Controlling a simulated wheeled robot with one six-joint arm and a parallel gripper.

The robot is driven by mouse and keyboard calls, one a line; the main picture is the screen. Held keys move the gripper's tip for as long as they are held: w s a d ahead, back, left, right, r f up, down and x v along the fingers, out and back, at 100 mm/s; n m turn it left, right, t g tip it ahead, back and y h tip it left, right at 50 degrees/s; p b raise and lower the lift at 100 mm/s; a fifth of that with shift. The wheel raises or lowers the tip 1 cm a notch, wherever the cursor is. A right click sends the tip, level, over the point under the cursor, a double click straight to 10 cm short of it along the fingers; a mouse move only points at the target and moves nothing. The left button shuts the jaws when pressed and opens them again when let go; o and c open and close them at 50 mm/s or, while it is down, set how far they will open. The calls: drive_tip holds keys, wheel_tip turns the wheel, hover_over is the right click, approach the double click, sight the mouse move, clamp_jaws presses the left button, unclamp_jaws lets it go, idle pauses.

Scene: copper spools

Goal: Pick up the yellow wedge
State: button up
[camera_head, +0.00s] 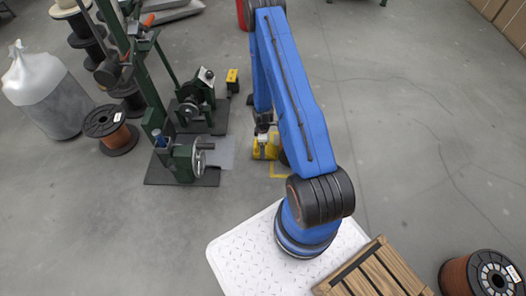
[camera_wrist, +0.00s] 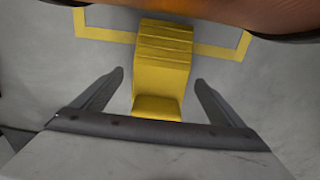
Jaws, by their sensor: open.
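The yellow wedge (camera_wrist: 162,62) lies on the grey floor in the middle of the wrist view, with a ridged sloping top and a blunt near end. My gripper (camera_wrist: 159,80) is open and empty. Its two dark fingers stand apart, one to each side of the wedge's near part in the picture, with gaps between. I cannot tell the height of the fingers over the floor. In the head view the wedge (camera_head: 262,150) shows just below my gripper (camera_head: 264,130), partly hidden by it and by my blue arm.
A copper spool (camera_wrist: 200,10) is close beyond the wedge, cut by the wrist view's top edge. Yellow floor marking (camera_wrist: 105,34) runs beside the wedge. A green machine (camera_head: 185,160) stands left in the head view, with another copper spool (camera_head: 118,137).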

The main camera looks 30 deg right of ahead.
wheel_tip(320, 180, down, 3)
drive_tip(key=shift+f, duration=0.2)
drive_tip(key=c, duration=1.6)
drive_tip(key=shift+o, duration=0.2)
drive_tip(key=shift+r, duration=0.2)
